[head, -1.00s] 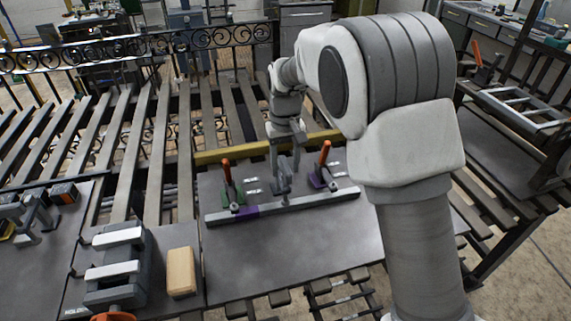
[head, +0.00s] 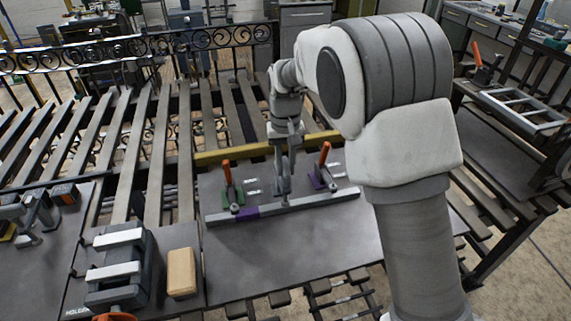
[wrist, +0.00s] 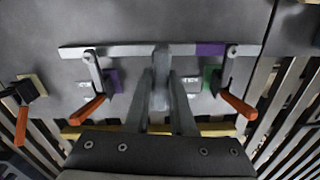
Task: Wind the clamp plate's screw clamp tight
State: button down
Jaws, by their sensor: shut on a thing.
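The clamp plate (head: 310,240) is a dark flat plate with a long grey bar (head: 320,200) lying across it. My gripper (head: 285,188) points down at the middle of the plate, by the bar, between two orange-handled clamps. In the wrist view, my gripper (wrist: 161,78) has its two fingers close together, shut on the grey screw clamp (wrist: 160,56) at the bar's middle. The fingers hide most of the screw clamp, so how tight it is cannot be told. The green-based clamp (head: 229,188) and purple-based clamp (head: 321,172) stand on either side, handles raised.
A yellow bar (head: 225,153) runs behind the plate. A grey vise (head: 118,265) and a wooden block (head: 181,271) are at the front left. A scrollwork gate (head: 130,47) stands at the back on slatted beams. The front of the plate is clear.

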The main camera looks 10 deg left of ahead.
jog(key=m+p, duration=0.1)
jog(key=m, duration=0.3)
jog(key=shift+r, duration=0.1)
jog(key=m+p, duration=0.1)
jog(key=m, duration=0.4)
jog(key=m+p, duration=0.1)
jog(key=m, duration=0.3)
jog(key=shift+m+p, duration=0.3)
jog(key=shift+p, duration=0.1)
jog(key=m+p, duration=0.1)
jog(key=m, duration=0.2)
jog(key=shift+m, duration=0.3)
jog(key=m+p, duration=0.1)
jog(key=m, duration=0.2)
jog(key=shift+r+m+p, duration=0.1)
jog(key=shift+m+p, duration=0.2)
jog(key=shift+p, duration=0.1)
jog(key=m+p, duration=0.1)
jog(key=m, duration=0.2)
jog(key=shift+w+m+p, duration=0.1)
jog(key=shift+m+p, duration=0.2)
jog(key=shift+p, duration=0.1)
jog(key=m+p, duration=0.2)
jog(key=m, duration=0.2)
jog(key=shift+m+p, duration=0.95)
jog(key=shift+m, duration=0.85)
jog(key=shift+w+a, duration=0.1)
